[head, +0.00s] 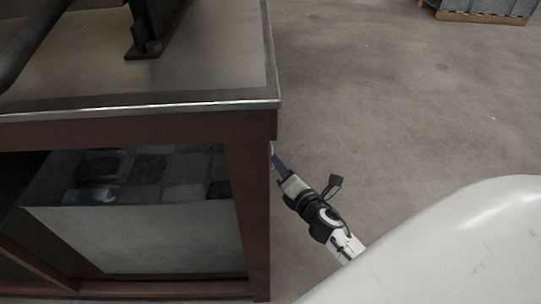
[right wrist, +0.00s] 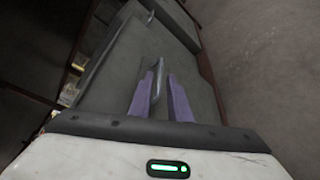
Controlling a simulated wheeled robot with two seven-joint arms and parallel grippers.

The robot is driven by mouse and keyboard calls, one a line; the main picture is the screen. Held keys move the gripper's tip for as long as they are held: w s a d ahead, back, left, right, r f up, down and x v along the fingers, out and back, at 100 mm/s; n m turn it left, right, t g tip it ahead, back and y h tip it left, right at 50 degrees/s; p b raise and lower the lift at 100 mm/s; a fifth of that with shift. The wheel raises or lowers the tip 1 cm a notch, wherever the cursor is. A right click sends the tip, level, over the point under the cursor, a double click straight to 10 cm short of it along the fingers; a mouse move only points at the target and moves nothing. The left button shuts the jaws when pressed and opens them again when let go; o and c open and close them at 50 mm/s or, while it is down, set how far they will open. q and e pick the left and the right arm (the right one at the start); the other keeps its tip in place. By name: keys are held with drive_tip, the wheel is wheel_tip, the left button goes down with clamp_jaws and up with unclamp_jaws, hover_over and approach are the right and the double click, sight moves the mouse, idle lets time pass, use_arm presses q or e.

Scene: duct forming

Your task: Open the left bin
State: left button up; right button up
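My right gripper (head: 277,160) is low beside the right end of a metal-topped bench, its fingertips partly hidden by the bench leg. In the right wrist view its two purple fingers (right wrist: 161,88) are apart, with a thin metal handle (right wrist: 159,74) between them. The handle is on a flat dark grey panel (right wrist: 128,72); I cannot tell whether this is the left bin. A pale-fronted bin (head: 150,238) stands under the bench, with dark square contents partly visible. My left gripper is not in view.
The bench top (head: 215,50) has a bright metal edge and carries a black bracket (head: 150,40). Its red-brown leg (head: 253,215) stands close to the right gripper. Bare concrete floor (head: 400,100) lies to the right. A grey crate (head: 485,8) is far back.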

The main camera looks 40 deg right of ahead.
sight(272, 152)
drive_tip(key=b+x, duration=0.1)
drive_tip(key=x, duration=0.6)
drive_tip(key=shift+w+b, duration=0.1)
drive_tip(key=shift+b, duration=0.2)
clamp_jaws()
